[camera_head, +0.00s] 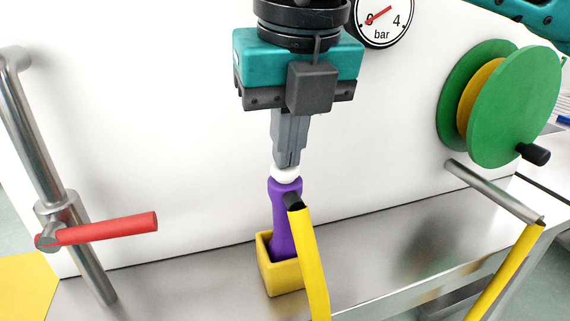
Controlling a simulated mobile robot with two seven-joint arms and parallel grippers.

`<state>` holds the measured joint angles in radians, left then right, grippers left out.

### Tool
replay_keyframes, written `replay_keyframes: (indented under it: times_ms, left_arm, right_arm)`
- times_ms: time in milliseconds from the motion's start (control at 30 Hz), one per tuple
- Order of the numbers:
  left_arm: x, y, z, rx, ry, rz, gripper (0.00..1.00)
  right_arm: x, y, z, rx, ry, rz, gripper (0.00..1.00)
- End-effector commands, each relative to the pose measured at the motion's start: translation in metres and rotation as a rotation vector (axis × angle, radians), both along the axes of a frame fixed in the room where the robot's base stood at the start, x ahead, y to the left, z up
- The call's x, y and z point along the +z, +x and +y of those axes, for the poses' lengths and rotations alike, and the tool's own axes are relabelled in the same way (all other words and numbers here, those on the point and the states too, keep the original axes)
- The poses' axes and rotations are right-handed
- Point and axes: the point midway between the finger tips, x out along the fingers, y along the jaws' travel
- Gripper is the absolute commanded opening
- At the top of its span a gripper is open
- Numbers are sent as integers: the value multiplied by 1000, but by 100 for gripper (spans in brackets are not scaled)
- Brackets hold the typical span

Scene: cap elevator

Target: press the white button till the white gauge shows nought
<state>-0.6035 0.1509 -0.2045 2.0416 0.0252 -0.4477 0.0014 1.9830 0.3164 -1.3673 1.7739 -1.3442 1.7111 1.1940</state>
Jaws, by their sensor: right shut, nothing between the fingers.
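The white button (286,174) is a small rounded cap on top of a purple bottle-shaped body (281,220). That body stands in a yellow square holder (284,278) on the steel bench. My right gripper (287,163) points down, shut and empty, with its fingertips right over the button; they appear to touch it. The white gauge (384,28) is at the top, cut off by the frame edge, marked "bar" with a 4 at its right. Its red needle lies across the nought mark at lower left. My left gripper is not in view.
A steel pipe with a red lever (108,229) stands at left. A green and yellow reel (515,105) with a black knob is at right. Yellow-gripped handles (310,265) rise in front, one close beside the purple body. The steel bench (190,285) is bare at left.

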Motion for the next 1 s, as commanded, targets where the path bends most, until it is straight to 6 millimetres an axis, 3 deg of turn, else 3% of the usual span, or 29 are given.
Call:
replay_keyframes:
  times_ms: [533, 1000]
  left_arm:
    - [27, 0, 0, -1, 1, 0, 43]
    - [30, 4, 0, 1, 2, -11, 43]
  right_arm:
    - [42, 0, 0, 0, 1, -2, 0]
    - [44, 0, 0, 0, 2, -3, 0]
